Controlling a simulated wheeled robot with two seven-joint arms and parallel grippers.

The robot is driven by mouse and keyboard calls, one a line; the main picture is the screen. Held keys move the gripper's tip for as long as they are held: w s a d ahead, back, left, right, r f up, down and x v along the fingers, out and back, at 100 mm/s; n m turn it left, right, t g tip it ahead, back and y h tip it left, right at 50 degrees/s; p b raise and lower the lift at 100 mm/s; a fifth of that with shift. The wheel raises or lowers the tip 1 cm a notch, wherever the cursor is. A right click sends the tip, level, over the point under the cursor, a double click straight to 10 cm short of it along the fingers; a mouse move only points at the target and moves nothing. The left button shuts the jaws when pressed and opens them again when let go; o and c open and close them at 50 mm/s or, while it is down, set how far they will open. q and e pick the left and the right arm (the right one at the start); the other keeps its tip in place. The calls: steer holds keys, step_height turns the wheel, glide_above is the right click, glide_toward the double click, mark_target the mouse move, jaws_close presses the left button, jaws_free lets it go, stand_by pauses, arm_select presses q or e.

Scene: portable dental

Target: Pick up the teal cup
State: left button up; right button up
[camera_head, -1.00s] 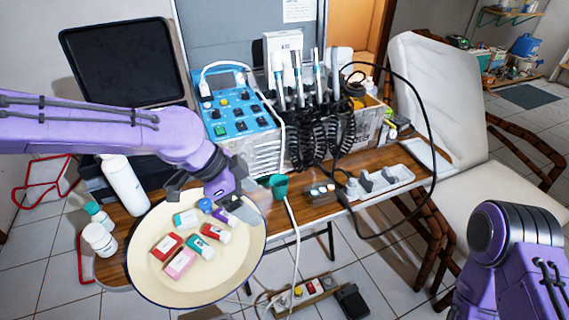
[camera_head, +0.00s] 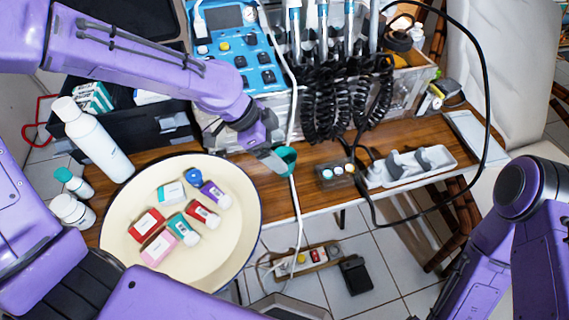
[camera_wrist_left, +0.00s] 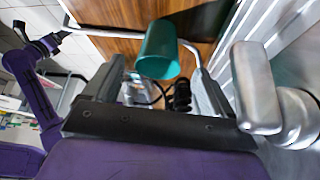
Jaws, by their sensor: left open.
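The teal cup (camera_head: 287,158) stands on the wooden table, right of the cream plate and in front of the blue dental unit. My left gripper (camera_head: 268,155) is open at the cup's left side in the head view. In the left wrist view the teal cup (camera_wrist_left: 158,50) shows between and just beyond the two open fingers (camera_wrist_left: 157,88); I cannot tell whether they touch it. My right arm shows at the right edge, but its gripper is out of view.
The cream plate (camera_head: 237,240) holds several small boxes and bottles. A white hose (camera_head: 294,200) runs beside the cup. Black coiled cords (camera_head: 330,105) hang behind it. A small dark tray (camera_head: 336,175) and a white holder (camera_head: 410,168) lie to the right. A white bottle (camera_head: 95,140) stands left.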

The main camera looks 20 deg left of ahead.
mark_target(289, 161)
arm_select(q)
steer(key=b+x, duration=0.1)
steer(key=x, duration=0.5)
steer(key=shift+s+r, duration=0.1)
steer(key=c, duration=1.1)
